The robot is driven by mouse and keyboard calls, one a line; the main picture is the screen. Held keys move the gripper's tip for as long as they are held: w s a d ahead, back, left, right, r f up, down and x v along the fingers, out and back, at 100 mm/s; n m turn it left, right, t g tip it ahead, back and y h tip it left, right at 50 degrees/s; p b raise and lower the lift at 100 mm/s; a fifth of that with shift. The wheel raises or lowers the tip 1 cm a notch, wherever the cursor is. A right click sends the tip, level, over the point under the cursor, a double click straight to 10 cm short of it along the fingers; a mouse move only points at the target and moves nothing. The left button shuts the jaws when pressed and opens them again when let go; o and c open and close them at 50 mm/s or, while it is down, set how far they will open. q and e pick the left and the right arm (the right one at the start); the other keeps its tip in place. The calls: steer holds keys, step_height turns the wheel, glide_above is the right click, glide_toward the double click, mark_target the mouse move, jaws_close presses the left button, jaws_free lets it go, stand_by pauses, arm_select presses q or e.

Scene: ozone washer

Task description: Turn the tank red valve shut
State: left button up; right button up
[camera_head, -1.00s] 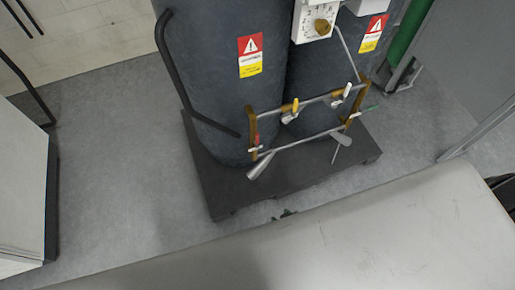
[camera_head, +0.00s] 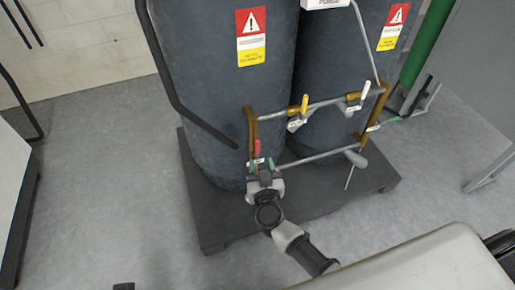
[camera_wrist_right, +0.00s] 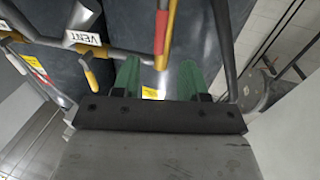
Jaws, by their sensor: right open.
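The red valve (camera_head: 257,147) is a small red handle at the lower left of the pipe frame, in front of the left dark tank (camera_head: 215,90). In the right wrist view the red handle (camera_wrist_right: 160,32) hangs from the top, beside a yellow-brown pipe. My right gripper (camera_head: 261,163) is at the lower left corner of the frame, just below the handle. Its green fingertips (camera_wrist_right: 160,75) are open and apart, with the handle's lower end seen between or just beyond them. Contact cannot be told. My left gripper is not in view.
A yellow valve handle (camera_head: 304,104) and a white one (camera_head: 365,90) sit on the upper pipe (camera_head: 330,99). The tanks stand on a dark pallet (camera_head: 225,225). A black curved bar (camera_head: 170,80) runs down the left tank. The grey floor (camera_head: 100,190) at left is clear.

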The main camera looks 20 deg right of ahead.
mark_target(258, 147)
steer(key=w, duration=0.3)
steer(key=shift+w+d+f+b, duration=0.1)
steer(key=shift+w+d+b, duration=0.05)
steer(key=shift+d+b, duration=0.2)
steer(key=w, duration=0.1)
steer(key=w+b, duration=0.1)
steer(key=w, duration=0.1)
steer(key=shift+w+d, duration=0.25)
steer(key=shift+w, duration=0.15)
steer(key=shift+w+d+b, duration=0.1)
steer(key=shift+w+b, duration=0.2)
steer(key=shift+w, duration=0.2)
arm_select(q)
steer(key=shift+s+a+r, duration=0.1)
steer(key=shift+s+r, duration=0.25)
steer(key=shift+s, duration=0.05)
arm_select(e)
jaws_close()
